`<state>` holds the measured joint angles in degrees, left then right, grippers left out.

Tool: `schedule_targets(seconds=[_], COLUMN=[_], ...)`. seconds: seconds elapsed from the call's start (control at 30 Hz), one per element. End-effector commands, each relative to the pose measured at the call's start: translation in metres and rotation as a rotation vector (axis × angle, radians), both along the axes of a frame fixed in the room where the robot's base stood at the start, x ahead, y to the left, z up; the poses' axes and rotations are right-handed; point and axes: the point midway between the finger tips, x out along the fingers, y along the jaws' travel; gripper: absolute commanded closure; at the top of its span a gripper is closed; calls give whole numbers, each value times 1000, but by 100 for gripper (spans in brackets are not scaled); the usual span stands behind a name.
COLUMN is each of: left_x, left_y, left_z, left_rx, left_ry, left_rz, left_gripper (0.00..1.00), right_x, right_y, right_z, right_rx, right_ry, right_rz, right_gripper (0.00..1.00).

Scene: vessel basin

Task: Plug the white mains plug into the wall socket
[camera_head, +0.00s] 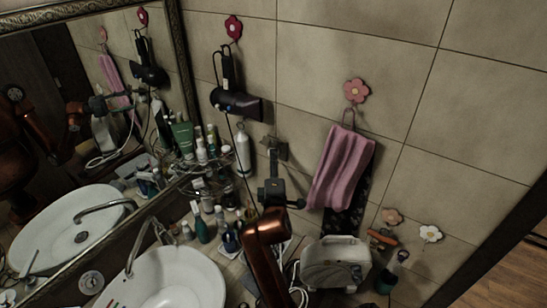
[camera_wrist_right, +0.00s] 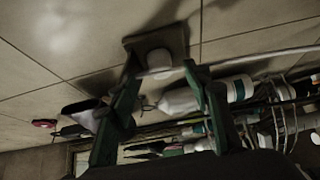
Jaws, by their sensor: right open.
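The wall socket (camera_head: 274,149) is a square plate on the tiled wall, left of the pink towel. In the right wrist view, its dark plate (camera_wrist_right: 140,40) is straight ahead. A white rounded piece (camera_wrist_right: 159,59), which looks like the mains plug, shows against the plate between my fingertips. A pale cable (camera_wrist_right: 250,58) runs from near it to the right edge. I cannot tell whether the plug is fully seated. My right gripper (camera_head: 273,170) points at the socket; its fingers stand open around the white piece in the wrist view (camera_wrist_right: 162,72). My left gripper is out of view.
A hair dryer (camera_head: 236,102) hangs left of the socket, and a pink towel (camera_head: 341,168) hangs right. A white appliance (camera_head: 335,264) stands at the lower right. Bottles (camera_head: 203,230) and a wire rack (camera_head: 205,185) crowd the left, near the basin (camera_head: 170,280) and mirror (camera_head: 80,170).

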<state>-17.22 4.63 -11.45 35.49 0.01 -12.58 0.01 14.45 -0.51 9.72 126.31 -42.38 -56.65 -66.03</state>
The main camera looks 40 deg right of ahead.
Motion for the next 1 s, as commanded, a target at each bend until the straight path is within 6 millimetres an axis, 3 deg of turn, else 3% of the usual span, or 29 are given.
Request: schedule_targets(seconds=[0.2, 0.4, 1.0], left_x=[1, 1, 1], left_y=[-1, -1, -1], left_z=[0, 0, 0], left_rx=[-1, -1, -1], left_ry=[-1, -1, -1], left_rz=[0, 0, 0], left_gripper=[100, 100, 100], right_x=[-35, -52, -56], right_y=[28, 43, 46], right_z=[-1, -1, 0], right_rx=[3, 0, 1], right_ry=[0, 2, 1], right_rz=[1, 0, -1], right_gripper=[55, 55, 55])
